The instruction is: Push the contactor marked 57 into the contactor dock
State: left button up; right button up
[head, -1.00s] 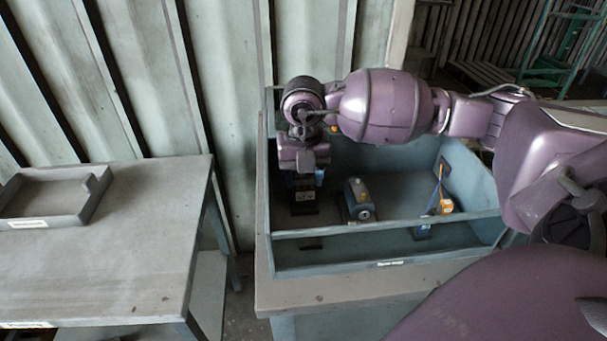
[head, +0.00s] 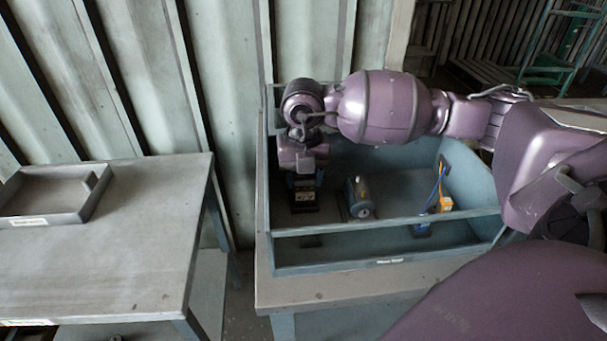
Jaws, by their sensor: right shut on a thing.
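My right gripper (head: 303,180) points down inside the left part of the blue-grey housing (head: 345,262). It is shut on a dark block-shaped contactor (head: 304,198), low near the housing floor. The contactor's front face shows small pale marks that are too small to read. The gripper hides the contactor's top and back, and I cannot make out the dock or whether the contactor sits in it. My left gripper is not in view.
A grey cylindrical motor-like part (head: 360,198) stands right of the contactor. An orange connector (head: 446,203) with blue wires is by the housing's right side. A low front partition crosses the housing. A grey tray (head: 48,218) lies on the left table (head: 110,270).

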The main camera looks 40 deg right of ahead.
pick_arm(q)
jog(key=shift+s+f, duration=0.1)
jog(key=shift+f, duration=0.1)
pick_arm(e)
jog(key=shift+f, duration=0.4)
dwell(0.4)
jog(key=o, duration=1)
jog(key=shift+c, duration=0.2)
notch_tip(320, 180, up, 10)
jog(key=shift+f+p, duration=0.1)
jog(key=shift+p, duration=0.45)
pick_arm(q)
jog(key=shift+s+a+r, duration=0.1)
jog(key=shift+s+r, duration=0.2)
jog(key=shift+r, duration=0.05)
pick_arm(e)
jog(key=shift+r, duration=0.6)
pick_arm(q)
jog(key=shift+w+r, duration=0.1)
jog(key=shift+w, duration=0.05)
